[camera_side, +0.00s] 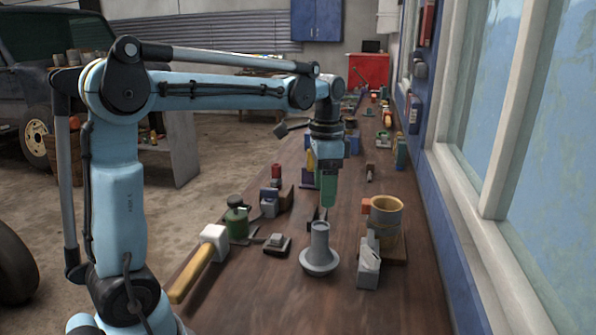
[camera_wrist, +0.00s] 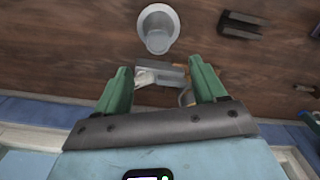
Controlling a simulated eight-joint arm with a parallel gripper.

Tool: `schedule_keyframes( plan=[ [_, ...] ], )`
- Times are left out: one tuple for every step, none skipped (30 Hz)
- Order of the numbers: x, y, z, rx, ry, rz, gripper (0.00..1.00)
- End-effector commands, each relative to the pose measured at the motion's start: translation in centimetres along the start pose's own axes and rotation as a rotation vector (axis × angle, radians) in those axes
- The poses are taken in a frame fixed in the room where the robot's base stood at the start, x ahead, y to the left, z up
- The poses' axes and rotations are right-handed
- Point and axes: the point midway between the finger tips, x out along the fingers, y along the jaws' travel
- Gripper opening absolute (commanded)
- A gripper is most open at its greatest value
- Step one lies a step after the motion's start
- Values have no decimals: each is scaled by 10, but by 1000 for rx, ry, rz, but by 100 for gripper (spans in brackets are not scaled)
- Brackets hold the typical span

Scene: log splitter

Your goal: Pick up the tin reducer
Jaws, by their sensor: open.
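The tin reducer is most likely the grey flared piece (camera_side: 319,252), standing upright on its wide flange on the wooden bench in the side view. In the wrist view it shows at the top centre as a pale round shape (camera_wrist: 158,30), beyond my fingertips. My gripper (camera_side: 326,203) points down with green fingers and hangs above the bench, behind and above the reducer in the side view. In the wrist view my gripper (camera_wrist: 161,76) has its two fingers apart, with nothing held between them. The gripper is not touching the reducer.
A grey block (camera_side: 369,266) and a yellowish mug (camera_side: 387,217) stand close right of the reducer. A dark small block (camera_side: 277,244), a green canister (camera_side: 237,220) and a mallet (camera_side: 198,262) lie left. Windows border the bench at right.

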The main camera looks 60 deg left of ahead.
Motion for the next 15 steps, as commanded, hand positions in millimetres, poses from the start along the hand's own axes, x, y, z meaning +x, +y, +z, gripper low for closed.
schedule_keyframes(
  plan=[
    [4, -1, 0, 1, -2, 2, 70],
    [6, -1, 0, 1, -3, 2, 70],
    [11, -1, 0, 1, -2, 2, 70],
    [15, 0, 0, 1, -2, 2, 70],
    [20, 0, 0, 1, -2, 2, 70],
    [26, 0, 0, 1, -2, 1, 70],
    [31, 0, 0, 1, -2, 1, 70],
    [36, 0, 0, 1, -1, 1, 70],
    [42, 0, 0, 0, -1, 1, 70],
    [46, 0, 0, 0, -1, 1, 70],
    [50, 0, 0, 0, -1, 1, 70],
    [55, 0, 0, 0, -1, 1, 70],
    [58, 0, 0, 0, -1, 1, 70],
    [60, 0, 0, 0, -1, 0, 70],
    [63, 0, 0, 0, -1, 0, 70]
  ],
)
